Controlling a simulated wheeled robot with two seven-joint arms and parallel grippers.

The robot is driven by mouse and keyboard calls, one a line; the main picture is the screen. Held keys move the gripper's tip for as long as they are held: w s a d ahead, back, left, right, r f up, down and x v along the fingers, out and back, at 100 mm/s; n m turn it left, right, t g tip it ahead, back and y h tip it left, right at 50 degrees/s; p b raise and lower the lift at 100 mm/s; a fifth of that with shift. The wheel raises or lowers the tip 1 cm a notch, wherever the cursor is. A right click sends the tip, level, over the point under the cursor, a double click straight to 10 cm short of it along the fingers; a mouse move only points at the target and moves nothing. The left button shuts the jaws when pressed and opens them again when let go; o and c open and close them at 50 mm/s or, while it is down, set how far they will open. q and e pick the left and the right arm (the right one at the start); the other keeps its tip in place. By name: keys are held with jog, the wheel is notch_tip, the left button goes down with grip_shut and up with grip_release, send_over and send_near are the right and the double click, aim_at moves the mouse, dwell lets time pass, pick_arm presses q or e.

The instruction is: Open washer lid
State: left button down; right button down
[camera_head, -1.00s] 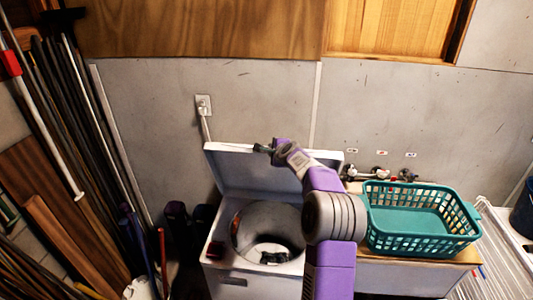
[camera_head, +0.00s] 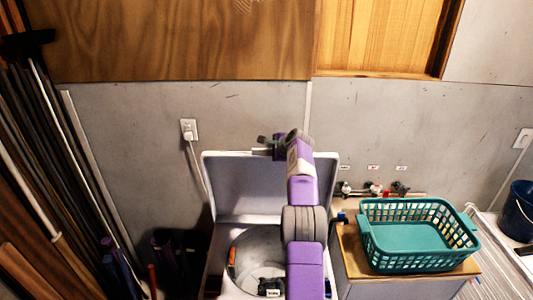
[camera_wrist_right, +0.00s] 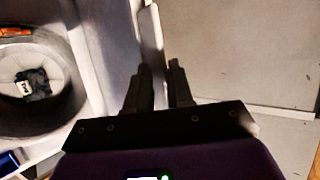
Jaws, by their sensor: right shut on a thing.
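The white washer (camera_head: 214,270) stands below the wall with its lid (camera_head: 250,187) raised and leaning up in front of the wall. The open drum (camera_head: 252,248) shows beneath it. My right gripper (camera_head: 266,146) is at the lid's top edge, near the middle. In the right wrist view, the lid's edge (camera_wrist_right: 151,38) runs between the two fingers of my right gripper (camera_wrist_right: 160,80), which is shut on it. My right forearm covers the right part of the lid and drum. My left gripper is not in view.
A teal basket (camera_head: 418,263) stands on the counter to the right, beside the taps (camera_head: 374,188). Long poles (camera_head: 60,170) lean at the left.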

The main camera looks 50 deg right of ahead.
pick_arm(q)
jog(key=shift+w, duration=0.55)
pick_arm(e)
jog(key=shift+w+d, duration=0.35)
jog(key=shift+d, duration=0.15)
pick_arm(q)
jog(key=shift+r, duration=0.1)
pick_arm(e)
jog(key=c, duration=1.2)
grip_release()
jog(key=shift+d, duration=0.1)
jog(key=shift+r, duration=0.15)
